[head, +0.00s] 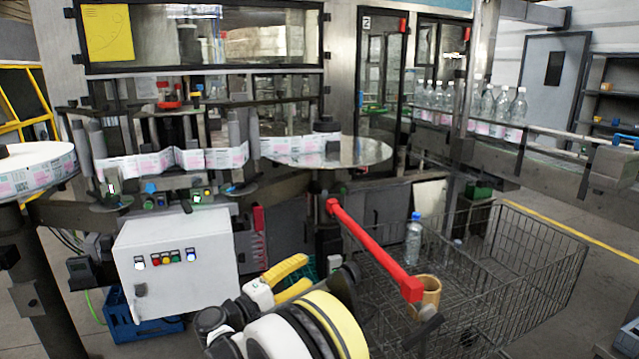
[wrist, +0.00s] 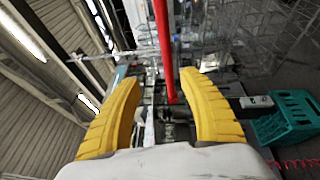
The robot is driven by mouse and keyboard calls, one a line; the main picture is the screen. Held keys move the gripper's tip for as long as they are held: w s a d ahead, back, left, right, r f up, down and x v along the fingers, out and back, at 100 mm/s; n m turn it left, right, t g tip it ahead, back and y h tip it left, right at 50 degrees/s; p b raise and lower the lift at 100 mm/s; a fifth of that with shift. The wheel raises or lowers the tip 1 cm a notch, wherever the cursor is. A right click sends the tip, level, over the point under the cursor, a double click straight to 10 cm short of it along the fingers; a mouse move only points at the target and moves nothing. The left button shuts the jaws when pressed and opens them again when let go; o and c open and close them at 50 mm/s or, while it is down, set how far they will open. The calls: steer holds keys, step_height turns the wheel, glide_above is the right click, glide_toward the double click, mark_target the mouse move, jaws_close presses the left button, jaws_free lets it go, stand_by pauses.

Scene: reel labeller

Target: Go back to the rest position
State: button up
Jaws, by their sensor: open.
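My gripper (head: 308,271) is low in the middle of the head view, with two yellow fingers pointing right. In the wrist view, my gripper (wrist: 162,88) has its fingers wide apart with nothing held between them. A red lever bar (head: 370,247) slopes down toward the lower right, to the right of the fingers and apart from them in the head view. In the wrist view the red bar (wrist: 164,45) runs down the middle, seen through the gap between the fingers. My arm hides part of the floor behind it.
A wire basket cart (head: 540,248) stands at the right, with a clear bottle (head: 414,240) in it. A wooden cup-like part (head: 428,291) is at the bar's lower end. A grey control box (head: 180,268) is left of my gripper. A teal crate (wrist: 285,118) shows in the wrist view.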

steer(key=s+d+r+m+g+y, duration=0.1)
steer(key=s+d+r+g+y, duration=0.15)
steer(key=d, duration=0.55)
steer(key=s+d+r+m+g+y, duration=0.15)
steer(key=d+r, duration=0.25)
steer(key=d, duration=0.5)
steer(key=s+d+r+m+g+y, duration=0.1)
steer(key=s+d+y, duration=0.1)
steer(key=s+d, duration=0.3)
steer(key=s+d+m+g+y, duration=0.1)
steer(key=s+d+y, duration=0.15)
steer(key=s, duration=0.55)
steer(key=s+f+m+y, duration=0.2)
steer(key=s, duration=0.7)
steer(key=s+f+m+y, duration=0.2)
steer(key=s+m+y, duration=0.1)
steer(key=s, duration=0.6)
steer(key=shift+a+f, duration=0.25)
steer(key=shift+f, duration=0.1)
steer(key=shift+s+y, duration=0.1)
steer(key=shift+y, duration=0.15)
steer(key=shift+c, duration=0.6)
